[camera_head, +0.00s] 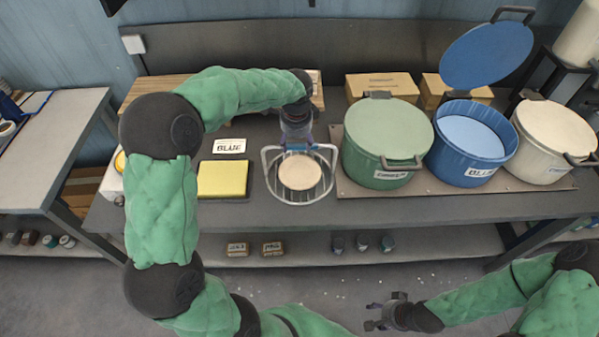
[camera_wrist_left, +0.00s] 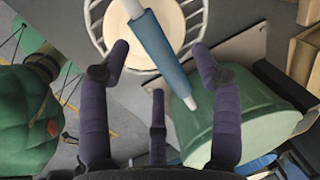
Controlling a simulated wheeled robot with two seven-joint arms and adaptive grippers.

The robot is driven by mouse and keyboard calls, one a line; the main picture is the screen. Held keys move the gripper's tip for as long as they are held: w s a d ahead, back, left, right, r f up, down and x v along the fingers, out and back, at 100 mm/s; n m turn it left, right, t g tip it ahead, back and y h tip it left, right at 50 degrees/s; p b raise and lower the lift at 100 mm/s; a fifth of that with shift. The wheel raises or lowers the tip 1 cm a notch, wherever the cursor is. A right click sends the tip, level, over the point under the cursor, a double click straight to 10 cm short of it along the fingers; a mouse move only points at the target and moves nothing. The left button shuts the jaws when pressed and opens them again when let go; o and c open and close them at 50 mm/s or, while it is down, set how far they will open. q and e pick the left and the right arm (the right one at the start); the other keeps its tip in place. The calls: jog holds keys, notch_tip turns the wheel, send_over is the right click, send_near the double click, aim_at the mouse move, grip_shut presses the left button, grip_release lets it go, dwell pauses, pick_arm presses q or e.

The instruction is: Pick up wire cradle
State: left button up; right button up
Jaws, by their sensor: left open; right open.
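The wire cradle (camera_head: 301,200) stands on the dark bench, holding a round cream plate (camera_head: 300,172). Its handle arches above the plate, with a blue sleeve (camera_wrist_left: 157,48) at its middle. My left gripper (camera_head: 298,145) is directly above the cradle, pointing down. In the left wrist view, its fingers (camera_wrist_left: 160,47) are open on both sides of the sleeve, with a gap on each side. A third finger shows below. My right gripper (camera_head: 386,314) is open and empty, low in the head view, away from the bench.
Right of the cradle, a lidded green pot (camera_head: 385,145), a blue pot (camera_head: 463,155) with its lid (camera_head: 487,55) raised, and a lidded cream pot (camera_head: 553,140) stand on a board. Left are a yellow pad (camera_head: 222,179) and a "BLUE" card (camera_head: 230,146). Boxes (camera_head: 382,86) stand behind.

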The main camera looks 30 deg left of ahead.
aim_at(297, 146)
pick_arm(q)
jog(key=shift+w+f+b, duration=0.15)
jog(key=shift+f+b, duration=0.1)
jog(key=shift+f, duration=0.7)
jog(key=shift+w+f+b, duration=0.1)
jog(key=shift+f+b, duration=0.1)
jog(key=shift+f, duration=0.75)
jog(key=shift+f, duration=0.25)
jog(key=shift+c, duration=0.3)
jog(key=c, duration=1.2)
